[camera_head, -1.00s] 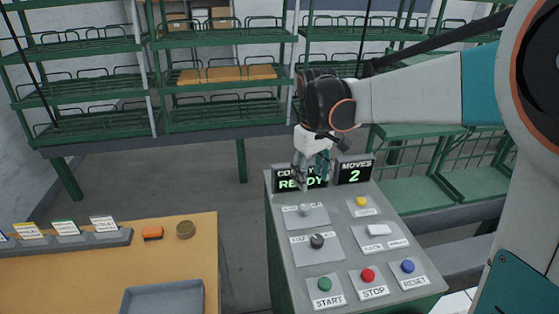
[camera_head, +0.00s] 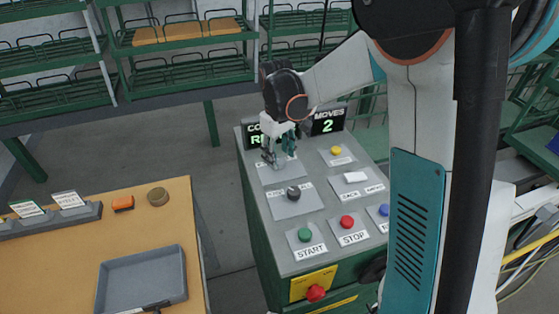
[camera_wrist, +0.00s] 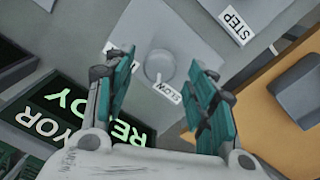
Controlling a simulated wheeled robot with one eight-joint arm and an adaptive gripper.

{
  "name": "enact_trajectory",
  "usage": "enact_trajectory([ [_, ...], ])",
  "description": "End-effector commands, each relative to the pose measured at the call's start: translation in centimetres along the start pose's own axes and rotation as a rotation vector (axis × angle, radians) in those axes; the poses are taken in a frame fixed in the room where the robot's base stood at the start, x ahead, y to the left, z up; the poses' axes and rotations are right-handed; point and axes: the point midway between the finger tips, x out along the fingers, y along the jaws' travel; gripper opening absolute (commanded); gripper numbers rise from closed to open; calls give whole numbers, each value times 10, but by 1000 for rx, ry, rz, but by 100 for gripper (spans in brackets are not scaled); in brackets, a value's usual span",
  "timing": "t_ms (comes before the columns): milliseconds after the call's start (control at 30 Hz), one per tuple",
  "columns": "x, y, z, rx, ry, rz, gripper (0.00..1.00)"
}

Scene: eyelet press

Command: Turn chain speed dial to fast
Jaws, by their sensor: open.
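The chain speed dial (camera_wrist: 160,67) is a pale grey round knob on a grey plate (camera_wrist: 150,25). A "SLOW" label (camera_wrist: 168,92) lies by it in the wrist view. Another label, at the left finger, is mostly hidden, and I cannot read the knob's setting. My gripper (camera_head: 279,157) is open and points down over the console's upper plate (camera_head: 285,174). In the wrist view the knob shows between the two teal fingers, and I see no clear contact. In the head view my gripper hides the knob.
The console (camera_head: 268,218) also bears a dark lower dial (camera_head: 293,192), a yellow button (camera_head: 336,150), a white switch (camera_head: 355,177), green start (camera_head: 305,235) and red stop (camera_head: 347,222) buttons. Display screens (camera_head: 327,121) stand behind. A table with a grey tray (camera_head: 142,280) is at left.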

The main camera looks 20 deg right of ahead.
Motion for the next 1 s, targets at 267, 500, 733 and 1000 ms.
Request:
enact_trajectory([
  [267,18,0,0,0,0,0,51],
  [500,18,0,0,0,0,0,51],
  [733,18,0,0,0,0,0,6],
  [1000,17,0,0,15,-1,0,6],
])
